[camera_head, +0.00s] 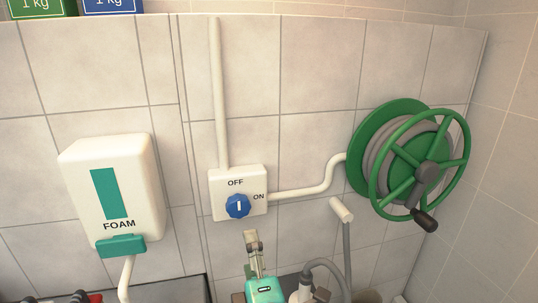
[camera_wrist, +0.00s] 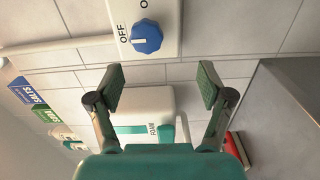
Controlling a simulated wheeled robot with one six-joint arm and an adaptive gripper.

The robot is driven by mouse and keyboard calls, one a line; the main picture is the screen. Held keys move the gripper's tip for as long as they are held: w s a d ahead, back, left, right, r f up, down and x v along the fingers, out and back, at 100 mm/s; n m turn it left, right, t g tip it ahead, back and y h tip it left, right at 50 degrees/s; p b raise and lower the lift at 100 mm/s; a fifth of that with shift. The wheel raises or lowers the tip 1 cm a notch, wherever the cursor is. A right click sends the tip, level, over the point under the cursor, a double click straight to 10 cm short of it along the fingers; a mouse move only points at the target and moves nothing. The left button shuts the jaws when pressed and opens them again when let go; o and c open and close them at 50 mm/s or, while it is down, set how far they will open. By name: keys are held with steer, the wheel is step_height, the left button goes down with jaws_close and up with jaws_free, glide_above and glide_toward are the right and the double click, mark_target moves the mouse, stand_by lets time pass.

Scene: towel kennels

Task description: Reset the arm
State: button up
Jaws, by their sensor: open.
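My gripper (camera_head: 252,245) is at the bottom middle of the head view, in front of the tiled wall and below the switch box. In the wrist view my gripper (camera_wrist: 160,80) has its two fingers wide apart with nothing between them. The white switch box (camera_head: 225,203) carries a blue knob (camera_head: 237,206) with a white mark that lines up with OFF. The knob also shows in the wrist view (camera_wrist: 147,38), beyond the fingertips and apart from them.
A white FOAM dispenser (camera_head: 110,185) with a teal lever (camera_head: 121,245) hangs on the left. A green hose reel (camera_head: 385,150) with a dark crank handle (camera_head: 425,220) is on the right. Pipes run from the switch box.

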steer(key=s+d+f+m+g+h, duration=0.1)
steer(key=s+d+f+m, duration=0.3)
steer(key=s+d+f, duration=0.5)
steer(key=s+d+f+m+h, duration=0.1)
steer(key=s+d+f+m, duration=0.4)
steer(key=f, duration=0.7)
steer(key=s+d+f+m+h, duration=0.1)
steer(key=s+d+m, duration=0.2)
steer(key=s, duration=0.5)
steer(key=s+d+f+m+g+h, duration=0.1)
steer(key=s+d+m, duration=0.2)
steer(key=s+m, duration=0.2)
steer(key=s+d+f+m+h, duration=0.1)
steer(key=s+d+f+m, duration=0.1)
steer(key=s, duration=0.9)
steer(key=shift+d+m, duration=0.4)
steer(key=shift+m, duration=0.5)
